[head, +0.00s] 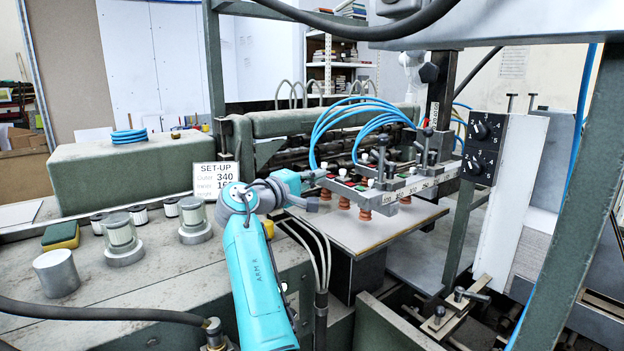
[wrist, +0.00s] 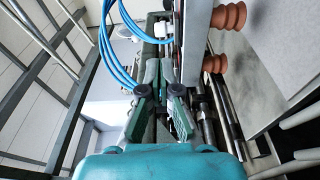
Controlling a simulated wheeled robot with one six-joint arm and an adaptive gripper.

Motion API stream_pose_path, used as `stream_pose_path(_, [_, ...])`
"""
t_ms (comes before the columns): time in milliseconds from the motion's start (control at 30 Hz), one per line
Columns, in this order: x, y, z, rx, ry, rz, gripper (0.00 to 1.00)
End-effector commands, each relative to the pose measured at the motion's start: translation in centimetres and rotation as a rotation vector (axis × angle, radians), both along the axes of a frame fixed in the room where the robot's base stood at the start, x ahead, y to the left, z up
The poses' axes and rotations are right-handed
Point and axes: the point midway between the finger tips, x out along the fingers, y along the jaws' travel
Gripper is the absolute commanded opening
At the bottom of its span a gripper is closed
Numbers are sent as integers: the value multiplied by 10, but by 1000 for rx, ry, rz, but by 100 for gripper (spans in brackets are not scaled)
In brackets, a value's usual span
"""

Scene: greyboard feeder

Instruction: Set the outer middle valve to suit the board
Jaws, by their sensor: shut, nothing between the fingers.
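A sucker bar (head: 395,190) with printed numbers, small red and green valve parts and black clamp posts stands over the board. Which valve is the outer middle one, and its setting, I cannot tell. Orange-brown suckers (head: 365,214) hang below the bar; two (wrist: 228,17) show at the top right of the wrist view. The grey board (head: 345,229) lies flat beneath them. The set-up card (head: 205,172) reads "Outer 340"; its lower lines are partly hidden by my arm. My gripper (head: 318,176) is shut and empty beside the bar's near left end; its fingers (wrist: 162,75) also show in the wrist view.
Blue air hoses (head: 335,118) loop above the bar. A black panel with knobs (head: 481,146) stands to its right. Metal cylinders (head: 121,236) and a sponge (head: 60,235) sit on the left machine top. A green post (head: 565,215) rises at the right.

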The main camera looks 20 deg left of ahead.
Motion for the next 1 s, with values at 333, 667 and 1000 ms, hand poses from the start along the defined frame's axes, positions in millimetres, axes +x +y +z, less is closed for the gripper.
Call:
stream_pose_path(333, [46, -24, 2, 0, 0, -1, 0])
stream_pose_path(667, [56, -29, 1, 1, 0, 1, 0])
stream_pose_path(1000, [55, -29, 1, 1, 0, 0, 0])
